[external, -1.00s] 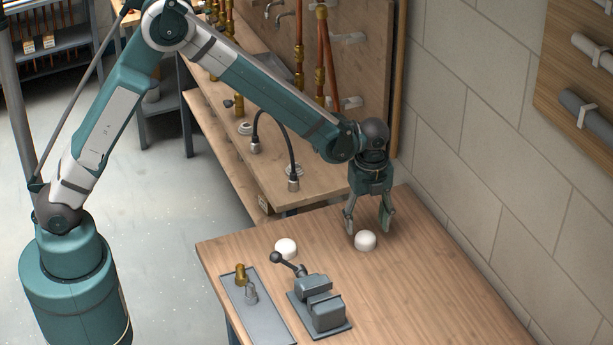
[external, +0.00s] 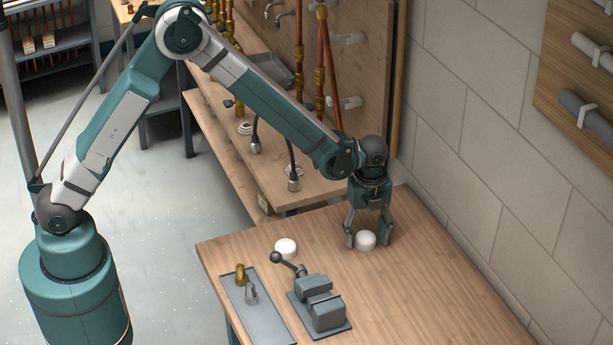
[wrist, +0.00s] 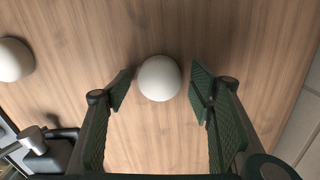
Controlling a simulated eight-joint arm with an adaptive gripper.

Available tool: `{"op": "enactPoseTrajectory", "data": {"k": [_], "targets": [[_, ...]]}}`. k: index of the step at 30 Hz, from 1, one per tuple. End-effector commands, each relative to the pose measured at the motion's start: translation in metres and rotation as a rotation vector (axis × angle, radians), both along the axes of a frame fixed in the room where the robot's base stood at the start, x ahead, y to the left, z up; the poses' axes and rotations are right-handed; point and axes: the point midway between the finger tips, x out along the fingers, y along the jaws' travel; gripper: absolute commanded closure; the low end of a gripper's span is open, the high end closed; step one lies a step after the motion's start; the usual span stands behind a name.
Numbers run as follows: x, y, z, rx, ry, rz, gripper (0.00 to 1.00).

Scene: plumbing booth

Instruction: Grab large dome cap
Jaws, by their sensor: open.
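Two white dome caps stand on the wooden table. One cap (external: 365,241) is near the back edge and shows at the centre of the wrist view (wrist: 159,78). The other cap (external: 286,248) is to its left and is cut off by the left edge of the wrist view (wrist: 12,60). They look close in size, so I cannot tell which is the large one. My gripper (external: 367,236) is open, pointing down at the back cap. In the wrist view its fingers (wrist: 160,84) stand on either side of this cap, with gaps on both sides.
A grey vise (external: 318,305) with a lever stands on the table in front of the caps. A grey tray (external: 262,313) with brass and metal fittings lies left of it. The table's right part (external: 435,290) is clear. A block wall (external: 480,130) rises at the right.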

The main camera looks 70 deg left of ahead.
Motion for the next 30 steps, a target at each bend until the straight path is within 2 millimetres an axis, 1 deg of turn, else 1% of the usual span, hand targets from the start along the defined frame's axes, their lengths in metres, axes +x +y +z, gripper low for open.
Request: {"op": "enactPoseTrajectory", "data": {"k": [4, 18, 20, 24, 30], "targets": [[-0.0003, 0.0001, -0.0033, 0.000, 0.000, 0.000, 0.46], [-0.0002, 0.0001, -0.0029, 0.000, 0.000, 0.000, 0.46], [-0.0002, 0.0001, -0.0028, 0.000, 0.000, 0.000, 0.53], [-0.0002, 0.0001, -0.0028, 0.000, 0.000, 0.000, 0.70], [-0.0002, 0.0001, -0.0028, 0.000, 0.000, 0.000, 0.70]]}}
